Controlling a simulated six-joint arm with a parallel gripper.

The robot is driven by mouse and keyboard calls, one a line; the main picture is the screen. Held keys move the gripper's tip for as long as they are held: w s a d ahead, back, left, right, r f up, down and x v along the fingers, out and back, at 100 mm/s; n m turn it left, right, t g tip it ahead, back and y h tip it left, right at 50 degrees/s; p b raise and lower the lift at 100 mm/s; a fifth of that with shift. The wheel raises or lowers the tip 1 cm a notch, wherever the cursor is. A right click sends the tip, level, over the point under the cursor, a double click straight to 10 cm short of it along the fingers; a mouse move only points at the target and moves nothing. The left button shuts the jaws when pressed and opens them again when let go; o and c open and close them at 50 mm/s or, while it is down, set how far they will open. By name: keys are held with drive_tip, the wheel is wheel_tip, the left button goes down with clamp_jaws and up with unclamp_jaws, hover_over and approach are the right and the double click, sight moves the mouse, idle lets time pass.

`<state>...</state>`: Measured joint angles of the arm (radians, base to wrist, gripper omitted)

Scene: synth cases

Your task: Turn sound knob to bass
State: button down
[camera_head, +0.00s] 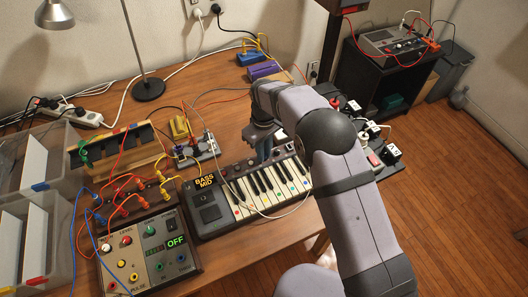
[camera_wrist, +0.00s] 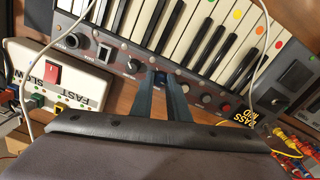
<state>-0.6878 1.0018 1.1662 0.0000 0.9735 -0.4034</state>
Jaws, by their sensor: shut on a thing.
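The keyboard (camera_head: 245,220) lies on the table, with a row of small knobs along its back panel and a black display (camera_head: 205,181) reading "BASS MID" in yellow at its left end. The keyboard (camera_wrist: 180,35) fills the top of the wrist view, where the display (camera_wrist: 244,117) appears upside down at lower right. My gripper (camera_head: 263,157) reaches down to the knob row from behind. In the wrist view my gripper (camera_wrist: 160,80) is shut on a small, partly hidden sound knob (camera_wrist: 160,77) with blue showing between the fingertips. The knob's pointer direction is not readable.
Other knobs (camera_wrist: 133,66) sit close on both sides of my fingers. A white box (camera_wrist: 70,82) marked "FAST" and "SLOW" is nearby. A grey panel (camera_head: 138,262) showing "OFF" stands front left. A loose cable (camera_head: 235,214) crosses the keyboard. A lamp (camera_head: 149,89) stands behind.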

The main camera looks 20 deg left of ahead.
drive_tip(key=m, duration=0.3)
drive_tip(key=shift+m, duration=2.4)
drive_tip(key=c, duration=2)
unclamp_jaws()
drive_tip(key=shift+r+b, duration=0.1)
drive_tip(key=shift+b, duration=0.2)
wheel_tip(320, 180, up, 6)
drive_tip(key=shift+r+b, duration=0.15)
drive_tip(key=shift+b, duration=0.65)
drive_tip(key=shift+r, duration=0.5)
